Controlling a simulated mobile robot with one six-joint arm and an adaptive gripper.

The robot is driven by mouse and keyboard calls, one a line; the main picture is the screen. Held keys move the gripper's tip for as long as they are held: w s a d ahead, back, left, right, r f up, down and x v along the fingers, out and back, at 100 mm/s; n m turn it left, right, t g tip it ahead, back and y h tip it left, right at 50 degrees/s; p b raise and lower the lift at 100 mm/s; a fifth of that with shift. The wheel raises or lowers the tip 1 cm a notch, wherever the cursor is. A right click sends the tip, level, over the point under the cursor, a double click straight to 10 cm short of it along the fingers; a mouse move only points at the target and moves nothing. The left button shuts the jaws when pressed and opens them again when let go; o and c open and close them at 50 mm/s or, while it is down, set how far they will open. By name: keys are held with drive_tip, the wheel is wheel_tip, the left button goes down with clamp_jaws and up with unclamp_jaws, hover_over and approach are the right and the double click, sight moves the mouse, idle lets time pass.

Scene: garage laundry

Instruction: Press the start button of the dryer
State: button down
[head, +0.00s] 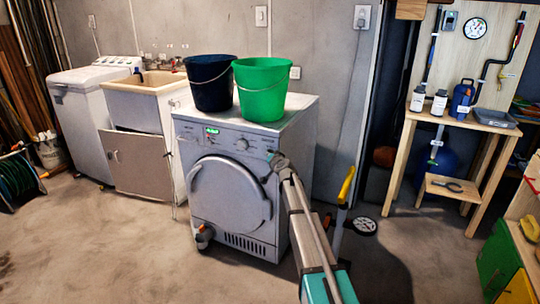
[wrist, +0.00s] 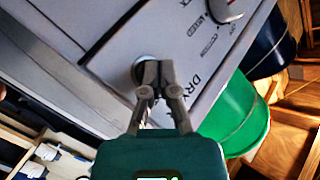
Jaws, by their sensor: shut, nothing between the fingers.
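The white dryer (head: 225,225) stands in the middle of the head view with a round door, a lit green display (head: 212,131) and a dial (head: 242,144). The dial also shows at the top of the wrist view (wrist: 228,8). My gripper (head: 277,159) is at the right end of the control panel. In the wrist view my gripper (wrist: 158,68) is shut and empty, its fingertips over the edge of a round button (wrist: 138,66) beside the lettering. The fingers hide part of this button. I cannot tell whether they touch it or whether it is pressed in.
A dark blue bucket (head: 210,85) and a green bucket (head: 261,90) stand on the dryer. A sink cabinet (head: 139,160) and a washing machine (head: 82,120) are to the left. A wooden workbench (head: 455,120) stands at the right.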

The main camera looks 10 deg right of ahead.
drive_tip(key=shift+s+a, duration=0.1)
drive_tip(key=shift+s, duration=0.05)
drive_tip(key=shift+s+a, duration=0.35)
drive_tip(key=shift+s, duration=0.2)
drive_tip(key=shift+a, duration=0.1)
idle(0.5)
drive_tip(key=shift+s+a, duration=0.7)
drive_tip(key=shift+s, duration=0.3)
drive_tip(key=shift+s+a, duration=0.7)
drive_tip(key=shift+s, duration=0.3)
drive_tip(key=shift+s, duration=0.1)
